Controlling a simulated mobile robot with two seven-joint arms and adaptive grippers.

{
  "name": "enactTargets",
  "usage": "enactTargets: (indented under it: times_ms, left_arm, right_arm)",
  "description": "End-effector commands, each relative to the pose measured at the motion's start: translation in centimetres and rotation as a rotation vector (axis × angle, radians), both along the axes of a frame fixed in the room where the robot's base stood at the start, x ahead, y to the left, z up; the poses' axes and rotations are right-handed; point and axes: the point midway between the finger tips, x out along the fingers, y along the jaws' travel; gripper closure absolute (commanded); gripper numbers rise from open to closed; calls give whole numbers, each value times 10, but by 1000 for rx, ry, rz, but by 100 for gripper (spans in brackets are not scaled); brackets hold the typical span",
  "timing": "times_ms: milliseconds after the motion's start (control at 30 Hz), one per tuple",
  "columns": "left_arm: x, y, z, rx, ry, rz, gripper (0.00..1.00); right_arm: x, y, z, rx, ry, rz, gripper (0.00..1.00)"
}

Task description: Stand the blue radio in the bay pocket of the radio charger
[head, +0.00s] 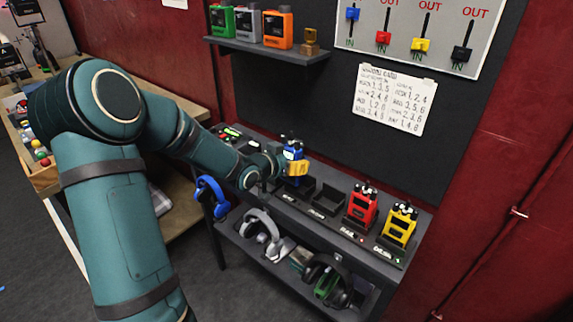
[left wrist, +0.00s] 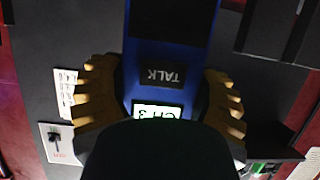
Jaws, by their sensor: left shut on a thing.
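The blue radio (head: 293,151) is upright in my left gripper (head: 296,168), over the left part of the radio charger (head: 313,215). In the left wrist view the blue radio (left wrist: 172,50) fills the middle, with a TALK button and a lit "CH 3" screen. The tan fingers of the left gripper (left wrist: 165,100) are on both its sides. The charger has an empty black pocket (head: 328,200) right of the blue radio. Pocket labels are too small to read. Whether the radio's lower end touches the charger is unclear. My right gripper is out of view.
A red radio (head: 362,205) and a yellow radio (head: 399,224) stand in the charger's right pockets. Headsets (head: 262,232) lie on the shelf below, and a blue headset (head: 212,194) hangs at the left. A wall shelf (head: 268,50) with coloured boxes is above, beside a paper list (head: 394,97).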

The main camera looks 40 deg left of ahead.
Motion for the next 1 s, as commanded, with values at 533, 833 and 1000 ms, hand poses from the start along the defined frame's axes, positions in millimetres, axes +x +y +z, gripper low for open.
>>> enactTargets:
  times_ms: [533, 833, 1000]
  left_arm:
    - [34, -3, -9, -1, -3, -1, 76]
    - [36, -3, -8, 0, -3, 0, 76]
    - [37, -3, -9, 1, -3, 0, 76]
  right_arm:
    - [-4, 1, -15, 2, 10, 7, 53]
    - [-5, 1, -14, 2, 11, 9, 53]
    - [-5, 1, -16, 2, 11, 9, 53]
